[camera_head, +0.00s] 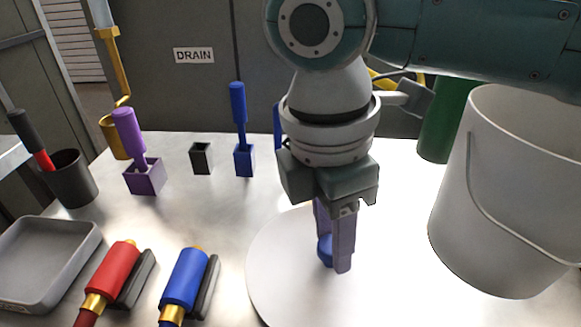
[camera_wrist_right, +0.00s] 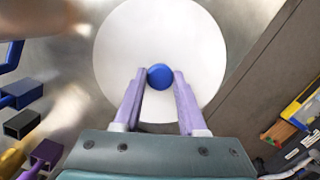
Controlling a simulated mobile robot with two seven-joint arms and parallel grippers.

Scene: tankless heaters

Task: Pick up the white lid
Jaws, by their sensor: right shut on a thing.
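The white lid (camera_head: 285,270) is a round flat disc with a blue knob (camera_head: 324,250) at its middle. It lies flat at the front middle of the metal table, and I cannot tell whether it touches the tabletop. My right gripper (camera_head: 338,262) points straight down over the lid, its purple fingers shut on the blue knob. In the right wrist view the lid (camera_wrist_right: 125,50) shows nearly whole, with the knob (camera_wrist_right: 160,76) between the fingertips. The arm hides part of the lid in the head view. My left gripper is not in view.
A large white bucket (camera_head: 500,190) stands right of the lid, with a green cylinder (camera_head: 440,130) behind it. Red (camera_head: 115,275) and blue (camera_head: 183,278) tools on rests lie left, beside a grey tray (camera_head: 45,265). Small holders, some with tools, stand along the back.

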